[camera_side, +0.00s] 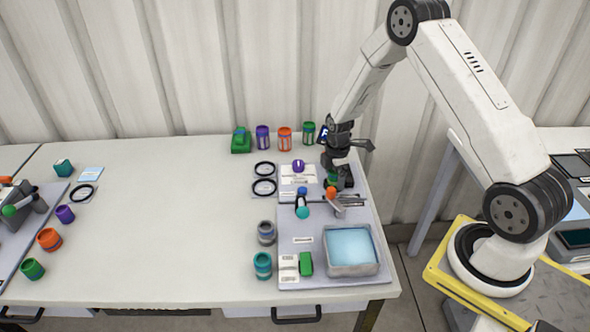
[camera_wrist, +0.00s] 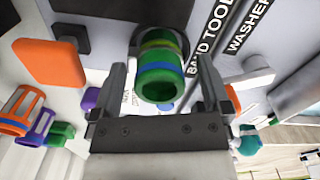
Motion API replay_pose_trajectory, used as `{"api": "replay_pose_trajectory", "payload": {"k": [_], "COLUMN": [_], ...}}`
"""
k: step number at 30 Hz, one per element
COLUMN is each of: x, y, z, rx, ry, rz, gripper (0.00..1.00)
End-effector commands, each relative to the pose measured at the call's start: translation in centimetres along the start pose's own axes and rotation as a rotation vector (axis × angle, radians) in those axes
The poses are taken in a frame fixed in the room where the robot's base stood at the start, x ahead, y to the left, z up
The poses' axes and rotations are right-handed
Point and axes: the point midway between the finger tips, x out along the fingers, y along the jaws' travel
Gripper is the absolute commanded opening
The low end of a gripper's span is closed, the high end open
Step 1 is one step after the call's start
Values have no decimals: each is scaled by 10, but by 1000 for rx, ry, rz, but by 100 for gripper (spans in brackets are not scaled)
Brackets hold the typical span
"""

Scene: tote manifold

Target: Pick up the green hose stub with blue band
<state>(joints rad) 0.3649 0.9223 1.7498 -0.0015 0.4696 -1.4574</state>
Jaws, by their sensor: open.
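A green hose stub with a blue band (camera_wrist: 157,72) stands between the two fingers in the wrist view, its open end towards the camera. It also has a yellow-green band, and its far end is at a dark round part. My gripper (camera_wrist: 161,76) is open around it, with gaps showing on both sides. In the side view, my gripper (camera_side: 337,172) is low over the back right of the grey board, and a bit of green (camera_side: 333,181) shows beneath it, mostly hidden. Another green stub (camera_side: 308,133) stands at the back of the table.
Purple (camera_side: 262,137) and orange (camera_side: 284,139) stubs stand in the back row beside a green block (camera_side: 241,141). Orange, purple and teal knobs are near my gripper. A metal tray with a blue inside (camera_side: 350,270) is at the front. The table's middle is clear.

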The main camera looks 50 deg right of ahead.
Motion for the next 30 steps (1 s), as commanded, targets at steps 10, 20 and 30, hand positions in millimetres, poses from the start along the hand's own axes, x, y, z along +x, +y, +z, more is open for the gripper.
{"api": "replay_pose_trajectory", "payload": {"k": [10,20,30], "x": [1,1,1], "y": [0,0,0], "z": [0,0,0], "rx": [0,0,0], "ry": [0,0,0], "rz": [1,0,1], "gripper": [98,53,0]}}
